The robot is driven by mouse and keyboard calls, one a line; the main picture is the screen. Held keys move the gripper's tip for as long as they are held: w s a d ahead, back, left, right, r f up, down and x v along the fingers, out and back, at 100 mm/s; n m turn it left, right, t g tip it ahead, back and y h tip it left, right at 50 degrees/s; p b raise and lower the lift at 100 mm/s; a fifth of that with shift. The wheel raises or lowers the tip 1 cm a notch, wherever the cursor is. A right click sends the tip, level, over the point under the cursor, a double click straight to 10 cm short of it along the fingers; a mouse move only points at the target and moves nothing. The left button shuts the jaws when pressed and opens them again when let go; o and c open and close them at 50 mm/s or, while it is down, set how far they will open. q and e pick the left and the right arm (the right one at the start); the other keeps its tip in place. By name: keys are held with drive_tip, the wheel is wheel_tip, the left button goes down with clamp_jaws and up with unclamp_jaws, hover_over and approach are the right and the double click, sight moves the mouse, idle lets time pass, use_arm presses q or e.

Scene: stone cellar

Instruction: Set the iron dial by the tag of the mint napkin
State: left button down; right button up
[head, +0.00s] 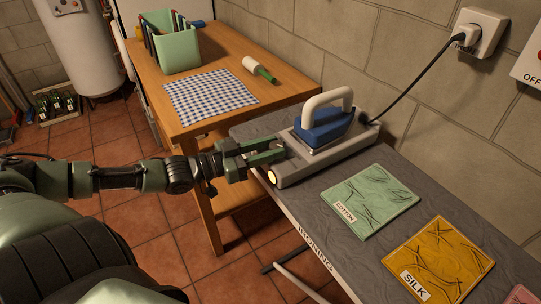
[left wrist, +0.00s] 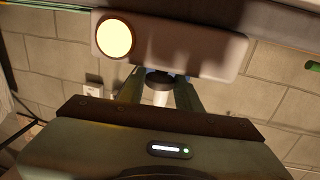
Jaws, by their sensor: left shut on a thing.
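The mint napkin (head: 372,199) lies on the ironing board, and its white tag reads COTTON. The blue iron (head: 325,126) with a white handle rests on a grey base (head: 318,164). The base has a lit round lamp on its front end, which also shows in the left wrist view (left wrist: 115,39). My left gripper (head: 270,154) is at the base's front end, shut on the dial. The dial (left wrist: 158,77) shows only as a small dark part between the fingertips in the left wrist view; its setting cannot be read. My right gripper is not in view.
A yellow napkin (head: 438,262) tagged SILK lies beside the mint one, and a pink edge (head: 521,295) shows at the corner. The iron's cord runs to a wall socket (head: 480,33). A wooden table (head: 290,90) with a checked cloth (head: 210,96) stands behind.

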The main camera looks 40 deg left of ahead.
use_arm(q)
drive_tip(key=shift+m+h, duration=0.3)
drive_tip(key=shift+h, duration=0.1)
drive_tip(key=c, duration=1)
unclamp_jaws()
drive_tip(key=shift+o, duration=0.2)
drive_tip(key=shift+s+a, duration=0.3)
drive_tip(key=shift+s, duration=0.05)
drive_tip(key=p+v, duration=0.5)
drive_tip(key=v, duration=0.2)
drive_tip(key=shift+w+r, duration=0.1)
